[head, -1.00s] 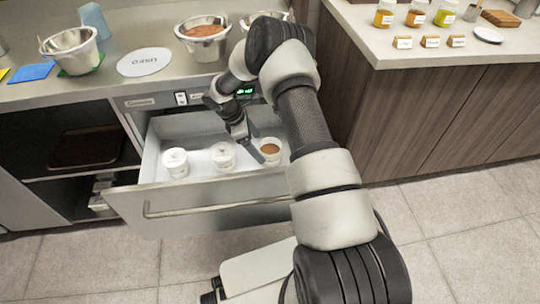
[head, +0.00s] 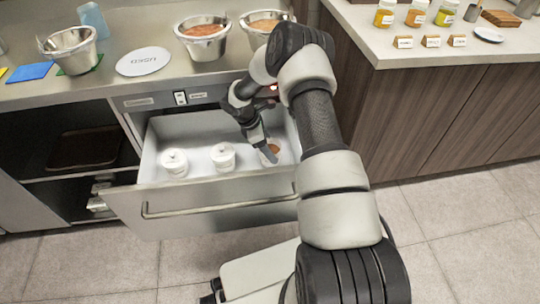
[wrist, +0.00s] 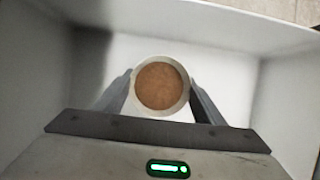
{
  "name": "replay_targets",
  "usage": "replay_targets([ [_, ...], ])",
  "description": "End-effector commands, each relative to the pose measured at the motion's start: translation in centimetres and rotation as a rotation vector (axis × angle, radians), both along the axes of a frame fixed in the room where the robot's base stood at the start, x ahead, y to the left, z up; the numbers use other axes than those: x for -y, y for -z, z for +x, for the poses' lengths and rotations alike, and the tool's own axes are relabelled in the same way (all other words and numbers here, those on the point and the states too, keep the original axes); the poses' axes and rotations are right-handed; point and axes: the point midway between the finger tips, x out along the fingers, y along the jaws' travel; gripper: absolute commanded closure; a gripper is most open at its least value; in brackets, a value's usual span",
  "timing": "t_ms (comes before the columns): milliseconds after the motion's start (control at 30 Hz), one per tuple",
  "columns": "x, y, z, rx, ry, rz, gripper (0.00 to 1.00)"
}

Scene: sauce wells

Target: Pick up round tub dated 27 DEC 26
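Three round white tubs stand in the open drawer. Two have white lids: the left tub (head: 174,163) and the middle tub (head: 222,157). The right tub (head: 276,152) has no lid and shows a brown filling. I cannot read a date on any of them. My gripper (head: 268,153) is at the right tub and partly hides it in the head view. In the wrist view the same tub (wrist: 161,88) lies between the fingertips of my open gripper (wrist: 160,85), seen from above. I cannot tell whether either finger touches it.
The drawer (head: 215,213) has pale walls around the tubs. The counter above holds metal bowls (head: 202,38) of brown food, an empty metal bowl (head: 72,50) and a white round plate (head: 144,61). A wood-fronted counter (head: 460,110) with jars stands at the right.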

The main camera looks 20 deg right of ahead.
Motion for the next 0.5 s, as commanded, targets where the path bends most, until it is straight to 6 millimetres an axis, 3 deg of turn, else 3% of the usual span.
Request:
replay_targets([
  [100,0.0,-0.1,0.0,0.001,0.0,-0.001,0.67],
  [333,0.0,-0.2,0.0,0.001,0.0,-0.001,0.67],
  [500,0.0,-1.5,0.1,0.002,-0.002,-0.002,0.67],
])
